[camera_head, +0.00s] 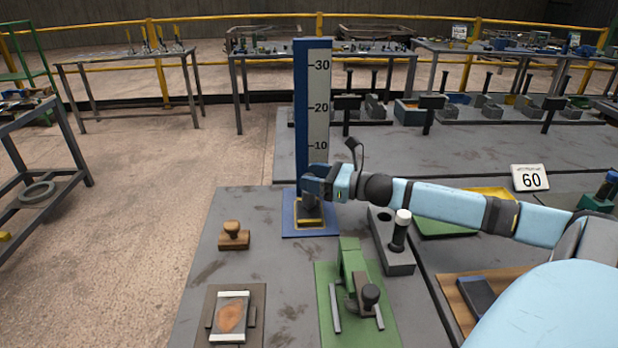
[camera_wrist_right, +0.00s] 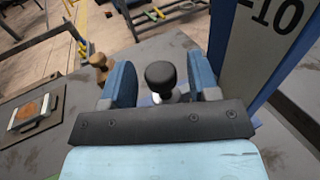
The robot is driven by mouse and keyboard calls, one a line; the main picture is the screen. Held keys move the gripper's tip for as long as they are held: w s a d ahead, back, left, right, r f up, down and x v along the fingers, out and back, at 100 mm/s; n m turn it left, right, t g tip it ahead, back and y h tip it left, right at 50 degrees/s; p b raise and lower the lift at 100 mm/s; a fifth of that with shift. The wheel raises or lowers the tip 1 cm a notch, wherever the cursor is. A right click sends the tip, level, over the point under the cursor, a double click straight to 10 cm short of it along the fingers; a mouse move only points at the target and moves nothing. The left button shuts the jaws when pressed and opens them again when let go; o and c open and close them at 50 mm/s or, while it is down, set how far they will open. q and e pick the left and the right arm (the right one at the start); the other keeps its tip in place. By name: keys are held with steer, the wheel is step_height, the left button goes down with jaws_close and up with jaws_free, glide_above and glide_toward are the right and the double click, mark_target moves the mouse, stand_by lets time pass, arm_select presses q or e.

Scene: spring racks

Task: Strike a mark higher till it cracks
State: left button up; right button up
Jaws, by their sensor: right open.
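A tall blue post with a white scale (camera_head: 318,75) marked 10, 20 and 30 stands on a blue base plate (camera_head: 290,222). My right gripper (camera_head: 311,188) is low in front of the post, below the 10 mark. In the right wrist view its blue fingers are open, one on each side of a black knob (camera_wrist_right: 160,75) with a pale part below it. A framed plate with an orange-brown patch (camera_head: 232,316) lies at the table's front left. My left gripper is not in view.
A wooden stamp-like block (camera_head: 234,236) stands left of the post. A green lever press (camera_head: 352,285) and a grey block with a white-capped black post (camera_head: 401,230) stand right of it. The table between stamp and press is clear.

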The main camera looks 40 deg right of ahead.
steer(key=shift+w+a, duration=0.3)
steer(key=shift+w, duration=0.2)
